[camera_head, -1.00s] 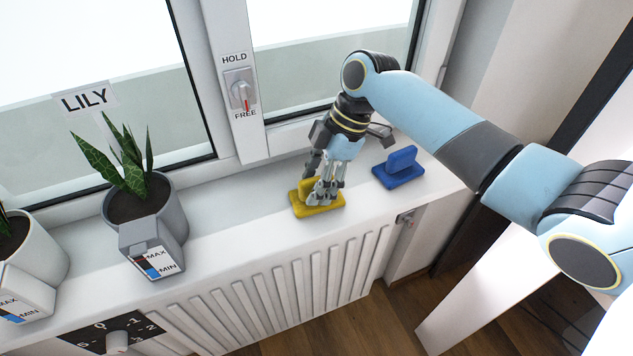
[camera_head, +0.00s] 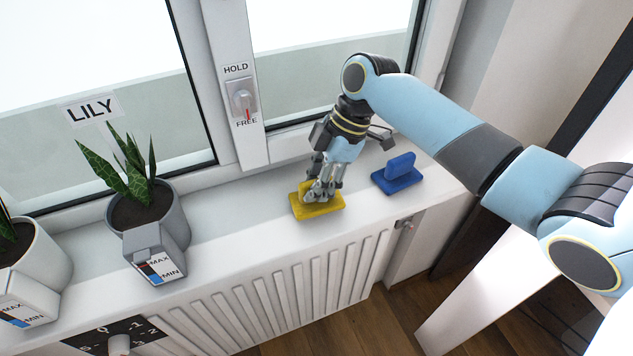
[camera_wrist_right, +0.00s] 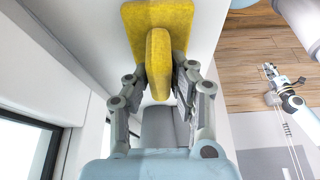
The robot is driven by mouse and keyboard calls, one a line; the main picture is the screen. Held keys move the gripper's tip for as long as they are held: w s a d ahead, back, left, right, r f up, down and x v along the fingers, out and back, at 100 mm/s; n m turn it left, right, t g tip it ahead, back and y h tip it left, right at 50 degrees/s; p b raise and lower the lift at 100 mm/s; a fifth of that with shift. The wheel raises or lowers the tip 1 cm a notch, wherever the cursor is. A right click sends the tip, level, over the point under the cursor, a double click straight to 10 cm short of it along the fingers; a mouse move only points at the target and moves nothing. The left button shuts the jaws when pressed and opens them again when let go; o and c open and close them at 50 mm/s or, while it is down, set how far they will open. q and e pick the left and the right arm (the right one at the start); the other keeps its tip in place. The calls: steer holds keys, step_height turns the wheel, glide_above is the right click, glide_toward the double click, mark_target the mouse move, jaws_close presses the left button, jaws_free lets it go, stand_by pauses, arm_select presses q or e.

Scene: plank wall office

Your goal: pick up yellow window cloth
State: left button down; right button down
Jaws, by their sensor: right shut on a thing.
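The yellow window cloth (camera_head: 318,209) lies on the white window sill, a flat pad with an upright grip ridge on top. My right gripper (camera_head: 320,190) comes down on it from above and is shut on its ridge. In the right wrist view the cloth's ridge (camera_wrist_right: 159,62) stands between the two fingers (camera_wrist_right: 160,85), with the flat pad behind it. The pad appears to rest on the sill. The fingers hide part of the ridge in the head view.
A blue cloth of the same shape (camera_head: 398,178) lies on the sill to the right. A potted plant (camera_head: 145,205) labelled LILY and another pot (camera_head: 30,262) stand left. Bare sill separates plant and yellow cloth.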

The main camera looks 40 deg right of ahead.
mark_target(329, 202)
step_height(329, 202, up, 3)
steer(key=shift+f+p, duration=0.1)
steer(key=shift+p, duration=1.05)
steer(key=shift+s+d+r+p, duration=0.35)
steer(key=shift+s+r+p, duration=0.15)
steer(key=shift+s+r, duration=0.05)
steer(key=shift+s+d+r+p, duration=0.3)
steer(key=shift+s+r+p, duration=0.15)
steer(key=shift+s+r, duration=0.1)
steer(key=s+d+r, duration=0.4)
steer(key=s+r, duration=0.1)
steer(key=s, duration=0.3)
steer(key=shift+d+b, duration=0.25)
steer(key=shift+b, duration=0.1)
